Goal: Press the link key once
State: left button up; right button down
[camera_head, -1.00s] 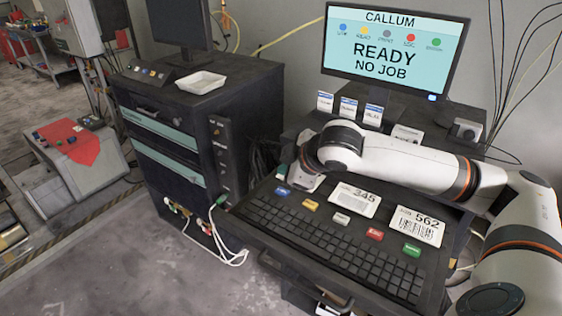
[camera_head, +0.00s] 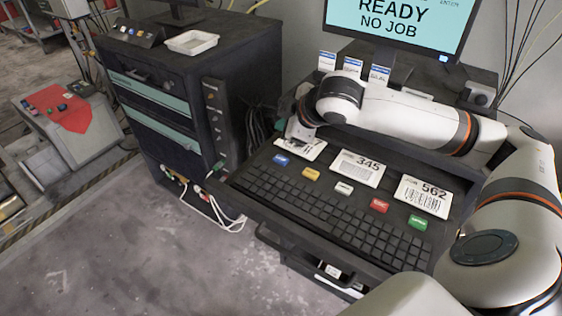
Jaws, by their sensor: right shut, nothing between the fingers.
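A row of coloured keys lies along the back of the black keyboard (camera_head: 325,215): blue (camera_head: 282,160), yellow (camera_head: 311,173), white (camera_head: 344,188), red (camera_head: 379,206) and green (camera_head: 417,222). Their small labels are too small to read, so I cannot tell by text which is the link key. My right gripper (camera_head: 298,134) is shut and empty. It is behind the blue key and apart from it, over a white card (camera_head: 300,148) that it partly hides. The monitor (camera_head: 395,22) reads READY, NO JOB; its top is cut off. My left gripper is not in view.
Cards marked 345 (camera_head: 357,168) and 562 (camera_head: 425,196) lie behind the keys. Small upright blue-and-white cards (camera_head: 353,66) stand below the monitor. A black cabinet with a white tray (camera_head: 192,42) stands left. A red cloth (camera_head: 72,114) lies on a grey console.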

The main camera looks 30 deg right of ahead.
aim_at(284, 162)
notch_tip(284, 162, down, 7)
jog(key=b, duration=0.6)
jog(key=shift+r, duration=0.2)
jog(key=shift+f, duration=0.4)
jog(key=shift+f, duration=0.15)
dwell(1.1)
jog(key=shift+f, duration=0.3)
jog(key=shift+s+f, duration=0.1)
jog(key=shift+f, duration=0.3)
dwell(0.5)
dwell(0.4)
jog(key=shift+r+p, duration=0.85)
jog(key=shift+p, duration=0.05)
